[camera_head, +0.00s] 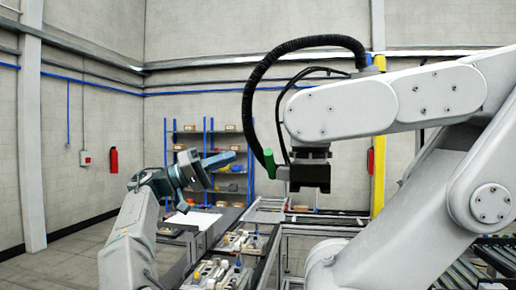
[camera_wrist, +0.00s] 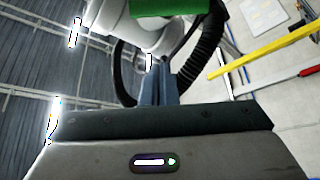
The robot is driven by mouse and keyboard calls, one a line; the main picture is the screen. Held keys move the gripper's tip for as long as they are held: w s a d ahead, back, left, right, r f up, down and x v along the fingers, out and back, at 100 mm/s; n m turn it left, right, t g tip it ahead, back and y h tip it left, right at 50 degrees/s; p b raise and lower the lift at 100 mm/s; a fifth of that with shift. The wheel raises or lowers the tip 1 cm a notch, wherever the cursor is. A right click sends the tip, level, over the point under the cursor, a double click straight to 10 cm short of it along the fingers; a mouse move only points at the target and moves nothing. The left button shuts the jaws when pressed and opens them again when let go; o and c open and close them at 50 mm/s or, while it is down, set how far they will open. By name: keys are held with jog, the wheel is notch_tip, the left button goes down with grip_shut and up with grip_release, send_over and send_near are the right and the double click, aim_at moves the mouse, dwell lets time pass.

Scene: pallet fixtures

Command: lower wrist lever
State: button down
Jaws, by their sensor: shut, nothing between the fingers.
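The lever has a green handle (camera_head: 269,160) that stands roughly upright at the left side of the big white robot's wrist, next to a black block (camera_head: 310,172). My gripper (camera_head: 230,157) is shut and empty, its fingers pointing right towards the handle with a gap between in the head view. In the wrist view my shut fingers (camera_wrist: 156,68) point up the picture, and a green part (camera_wrist: 180,10), likely the handle, is cut off by the top edge. The lever's pivot is not clear in the wrist view.
The big white robot arm (camera_head: 400,100) reaches in from the right. A black hose (camera_head: 258,85) loops down close to the handle. Benches with fixtures (camera_head: 215,272) stand below. Blue-framed shelves (camera_head: 205,145) and a yellow post (camera_head: 379,170) stand behind. Air left of the handle is clear.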

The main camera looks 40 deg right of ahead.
aim_at(271, 165)
jog(key=shift+w+a+r+m+g, duration=0.1)
jog(key=shift+a+r+m+g, duration=0.2)
jog(key=shift+a+r, duration=0.2)
jog(key=p+x, duration=0.3)
jog(key=x, duration=0.7)
jog(key=shift+s+a+f, duration=0.35)
jog(key=shift+s+f, duration=0.2)
jog(key=shift+f, duration=0.2)
jog(key=shift+s+a+f, duration=0.4)
jog(key=shift+s+f, duration=0.15)
jog(key=shift+f, duration=0.2)
jog(key=shift+f+b, duration=0.15)
jog(key=shift+b, duration=0.4)
jog(key=shift+s+a+m+b, duration=0.1)
jog(key=shift+a+m+b, duration=0.05)
jog(key=shift+m+b, duration=0.4)
